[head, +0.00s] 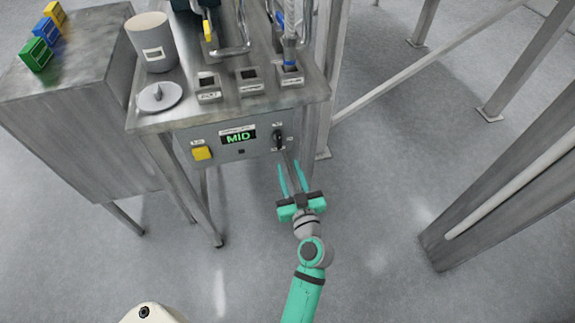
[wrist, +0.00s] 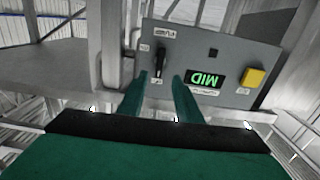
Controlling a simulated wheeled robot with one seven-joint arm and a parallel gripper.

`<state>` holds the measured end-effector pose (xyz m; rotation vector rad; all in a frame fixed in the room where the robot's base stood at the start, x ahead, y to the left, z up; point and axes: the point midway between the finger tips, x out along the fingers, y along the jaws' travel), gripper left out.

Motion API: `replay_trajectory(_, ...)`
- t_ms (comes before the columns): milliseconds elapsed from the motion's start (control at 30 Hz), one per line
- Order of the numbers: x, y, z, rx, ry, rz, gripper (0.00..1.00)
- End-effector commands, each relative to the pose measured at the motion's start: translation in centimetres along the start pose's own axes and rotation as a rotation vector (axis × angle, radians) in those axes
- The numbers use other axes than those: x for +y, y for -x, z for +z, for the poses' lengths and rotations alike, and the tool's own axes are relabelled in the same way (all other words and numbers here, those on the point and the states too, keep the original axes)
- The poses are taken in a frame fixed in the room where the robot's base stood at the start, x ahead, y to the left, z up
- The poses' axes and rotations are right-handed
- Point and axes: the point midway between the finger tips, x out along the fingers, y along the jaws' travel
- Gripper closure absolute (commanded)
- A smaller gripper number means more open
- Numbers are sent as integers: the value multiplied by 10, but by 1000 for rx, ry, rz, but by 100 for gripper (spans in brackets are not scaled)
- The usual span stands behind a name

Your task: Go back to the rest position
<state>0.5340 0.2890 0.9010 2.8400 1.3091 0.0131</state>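My gripper (head: 291,172) is teal with two long fingers, apart from each other and with nothing between them. It points at the front control panel of the filler (head: 239,151), just in front of and below the black knob (head: 278,139). In the wrist view my gripper (wrist: 163,80) shows its fingertips near the black knob (wrist: 159,57), which appears just beyond the gap. I cannot tell for certain whether a fingertip touches it. The panel display (head: 239,138) reads MID in green; it shows upside down in the wrist view (wrist: 206,79).
A yellow button (head: 201,153) is on the panel's left. Above are a grey cup (head: 154,42), a round lid (head: 159,97) and small labelled holders (head: 249,81). A side cabinet (head: 75,65) carries coloured blocks (head: 36,54). Steel posts (head: 505,185) stand right; floor between is clear.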

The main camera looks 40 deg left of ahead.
Motion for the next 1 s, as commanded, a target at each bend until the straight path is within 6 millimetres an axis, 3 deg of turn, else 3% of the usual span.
replay_trajectory(567,2,5,6,-10,-7,17,69)
replay_trajectory(667,8,23,22,-39,-31,70,69)
replay_trajectory(767,15,55,46,-83,-66,159,69)
replay_trajectory(1000,28,152,90,-172,-134,403,69)
